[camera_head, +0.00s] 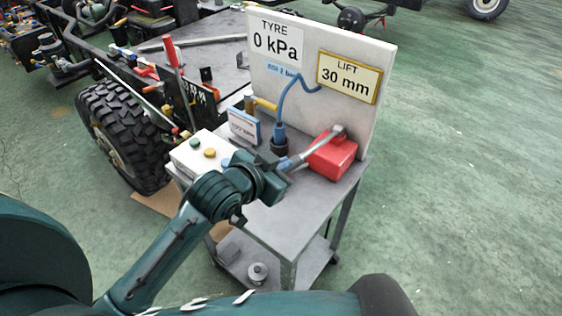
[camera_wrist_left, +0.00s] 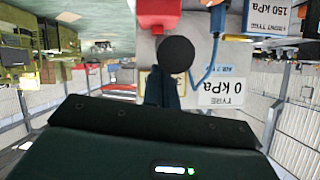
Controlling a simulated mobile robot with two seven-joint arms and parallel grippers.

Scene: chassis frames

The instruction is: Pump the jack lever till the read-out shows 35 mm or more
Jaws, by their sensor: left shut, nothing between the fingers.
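The red jack (camera_head: 331,155) sits on the grey cart top. Its grey lever (camera_head: 313,147) slopes down to the left, and its near end is at my left gripper (camera_head: 284,172). The left gripper is shut and empty, its fingers close to that end; whether they touch it is unclear. In the left wrist view, a round black end (camera_wrist_left: 175,53), probably the lever grip, covers part of the view ahead of my fingers (camera_wrist_left: 164,90). The red jack (camera_wrist_left: 154,14) shows behind it. The lift read-out (camera_head: 347,77) shows 30 mm. My right gripper is not in view.
A white back panel (camera_head: 392,65) stands behind the jack with a tyre sign (camera_head: 276,42) reading 0 kPa. A blue hose (camera_head: 281,105), a cream button box (camera_head: 203,152) and a small sign (camera_head: 243,127) are left of the jack. A big tyre (camera_head: 125,135) is further left.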

